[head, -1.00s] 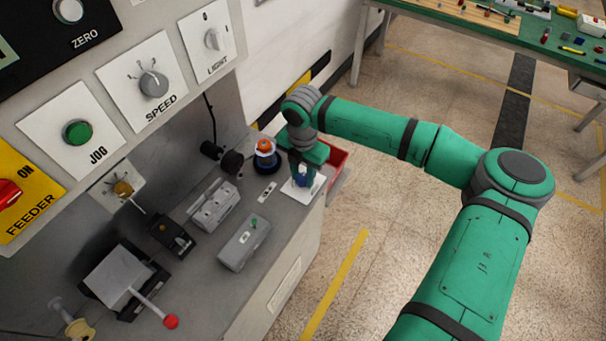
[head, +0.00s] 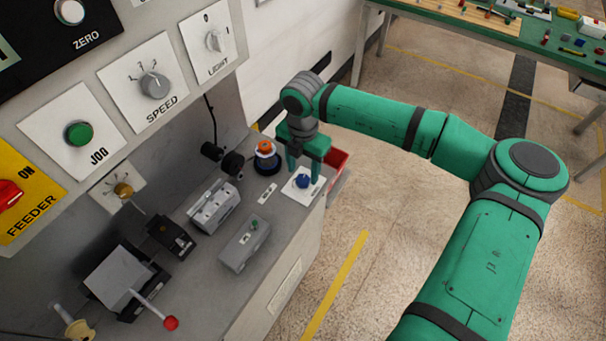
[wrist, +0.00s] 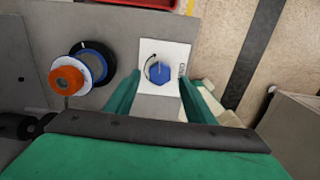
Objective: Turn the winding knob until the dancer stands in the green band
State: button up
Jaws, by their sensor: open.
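The blue winding knob (head: 303,181) sits on a white square plate (head: 293,193) at the bench's right end. In the wrist view the knob (wrist: 160,71) looks faceted, with a dark curved mark beside it on the plate. My gripper (head: 304,174) is open above the knob, one finger to each side, with nothing between them. The fingers also show in the wrist view (wrist: 160,97), spread apart and clear of the knob. I cannot make out the dancer or a green band in either view.
An orange-topped spool (head: 264,150) stands left of the knob. A red bin (head: 338,160) is beyond the bench end. Grey fixtures (head: 243,245) and a red-tipped lever (head: 170,322) are further left. The control panel (head: 125,90) overhangs the bench.

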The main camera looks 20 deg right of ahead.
aim_at(303, 178)
notch_tip(303, 178, up, 7)
jog(key=shift+r, duration=0.2)
dwell(0.6)
